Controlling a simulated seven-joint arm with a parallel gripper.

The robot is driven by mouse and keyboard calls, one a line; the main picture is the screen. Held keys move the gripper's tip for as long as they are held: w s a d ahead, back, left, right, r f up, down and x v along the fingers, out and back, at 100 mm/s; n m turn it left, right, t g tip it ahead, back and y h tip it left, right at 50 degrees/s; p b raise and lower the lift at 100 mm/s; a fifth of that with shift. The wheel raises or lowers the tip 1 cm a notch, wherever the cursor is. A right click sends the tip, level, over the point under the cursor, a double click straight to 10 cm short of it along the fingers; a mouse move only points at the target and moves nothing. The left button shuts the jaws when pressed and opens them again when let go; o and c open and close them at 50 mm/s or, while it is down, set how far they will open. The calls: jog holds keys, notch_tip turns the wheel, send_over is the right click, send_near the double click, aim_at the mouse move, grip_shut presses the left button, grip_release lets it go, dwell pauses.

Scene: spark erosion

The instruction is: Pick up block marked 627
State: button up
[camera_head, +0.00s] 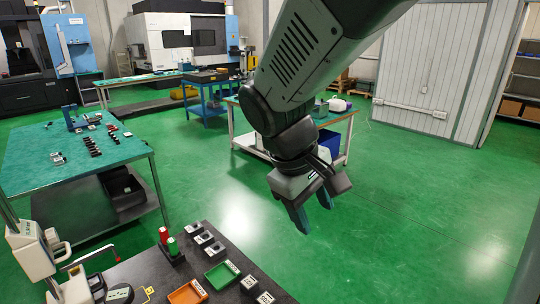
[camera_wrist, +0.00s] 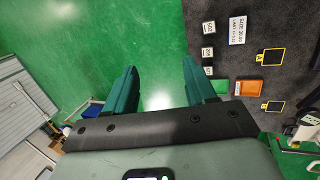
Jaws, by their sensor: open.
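Small dark blocks with white number labels stand on the dark table. In the head view two are at the front right, one block (camera_head: 249,283) and another block (camera_head: 265,297). Several more, such as this block (camera_head: 205,239), form a row behind the green tray. In the wrist view labelled blocks show right of my fingers, at the top (camera_wrist: 208,28) and lower down (camera_wrist: 207,53). The numbers are too small to read, so I cannot tell which is 627. My gripper (camera_head: 312,210) is open and empty, above and beyond the table; its fingers also show in the wrist view (camera_wrist: 159,68).
The dark table (camera_head: 235,250) also holds a green tray (camera_head: 222,275), an orange tray (camera_head: 188,293) and red and green upright pieces (camera_head: 168,243). A green-topped bench (camera_head: 50,160) stands at left. Green floor (camera_head: 400,220) lies open under my gripper.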

jog(key=w+a+f+n+h, duration=0.3)
jog(key=w+a+f+n, duration=0.25)
jog(key=f, duration=0.35)
jog(key=n+t+h, duration=0.3)
jog(key=n+t, duration=0.5)
jog(key=n, duration=0.5)
send_near(247, 283)
jog(key=x, duration=0.3)
jog(key=shift+d+f, duration=0.1)
jog(key=shift+d, duration=0.15)
jog(key=shift+w+d+f+n, duration=0.15)
jog(key=shift+w+f+n, duration=0.05)
jog(key=shift+w+n, duration=0.05)
jog(key=x, duration=0.6)
jog(key=shift+w+d+f, duration=0.1)
jog(key=shift+w+d, duration=0.1)
jog(key=shift+w, duration=0.2)
grip_shut()
